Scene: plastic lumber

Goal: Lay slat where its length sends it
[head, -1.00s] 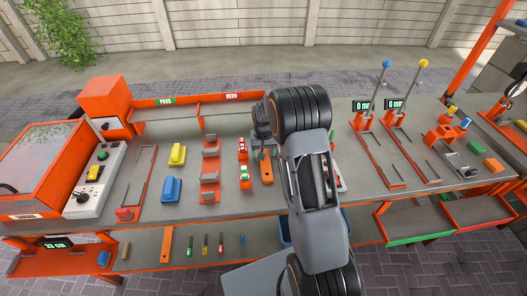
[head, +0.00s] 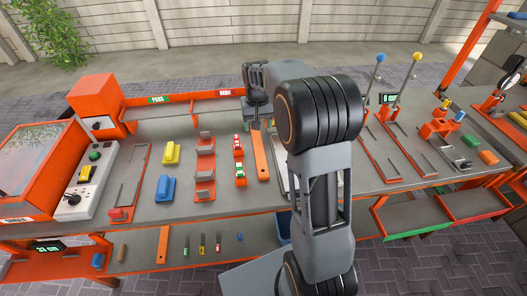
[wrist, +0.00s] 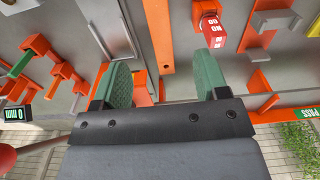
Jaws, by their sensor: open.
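An orange slat (head: 261,156) lies lengthwise on the grey bench, just right of the red and green blocks. In the wrist view the slat (wrist: 158,30) runs down from the top edge, and its end with a small hole lies between the fingertips in the picture. My gripper (head: 257,112) is over the slat's far end in the head view. Its green-padded fingers (wrist: 163,62) are open, with a gap on both sides of the slat. The height above the slat is unclear. Another orange slat (head: 163,245) lies on the lower shelf.
A rail marked PASS and REDO (head: 187,99) runs along the bench's back. A 32 cm display (head: 46,247) is at lower left. Upright levers with blue (head: 381,58) and yellow (head: 419,56) knobs stand right of my arm. Green-edged (head: 412,234) and red-edged trays hang at front right.

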